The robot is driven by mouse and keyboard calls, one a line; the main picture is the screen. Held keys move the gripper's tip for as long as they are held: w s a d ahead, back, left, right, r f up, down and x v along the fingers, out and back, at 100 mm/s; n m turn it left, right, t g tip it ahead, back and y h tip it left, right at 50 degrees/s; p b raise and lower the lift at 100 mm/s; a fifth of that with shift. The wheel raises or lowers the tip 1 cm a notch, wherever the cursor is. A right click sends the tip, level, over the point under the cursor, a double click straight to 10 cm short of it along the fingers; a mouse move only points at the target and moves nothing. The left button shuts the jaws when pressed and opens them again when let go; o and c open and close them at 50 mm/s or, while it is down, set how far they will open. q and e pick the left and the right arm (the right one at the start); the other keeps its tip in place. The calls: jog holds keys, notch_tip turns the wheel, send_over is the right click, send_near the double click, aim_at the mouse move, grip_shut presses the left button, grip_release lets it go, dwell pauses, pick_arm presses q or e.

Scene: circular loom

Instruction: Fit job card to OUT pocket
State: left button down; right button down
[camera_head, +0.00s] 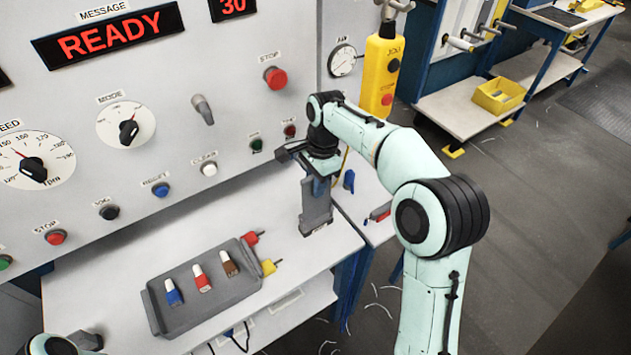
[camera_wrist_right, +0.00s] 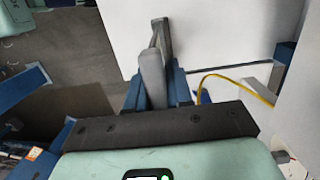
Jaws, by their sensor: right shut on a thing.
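My right gripper (camera_head: 318,168) is at the right end of the white worktop, in front of the control panel. It is shut on a grey piece (camera_wrist_right: 152,78), which shows between the blue fingers in the right wrist view. In the head view a tall grey piece (camera_head: 316,208) extends below the gripper, close to the worktop. I cannot tell whether it touches the worktop. I cannot make out a job card or a pocket marked OUT.
A grey tray (camera_head: 165,320) with blue, red and brown-capped items lies on the worktop (camera_head: 100,285). The panel (camera_head: 220,60) carries knobs and buttons. A yellow pendant (camera_head: 380,75) hangs right of it.

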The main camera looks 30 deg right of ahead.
aim_at(315, 207)
pick_arm(q)
jog(key=shift+s+f, duration=0.1)
pick_arm(e)
jog(key=shift+f, duration=0.15)
pick_arm(q)
jog(key=shift+s+f+b, duration=0.4)
jog(key=shift+f, duration=0.05)
pick_arm(e)
jog(key=shift+f, duration=0.95)
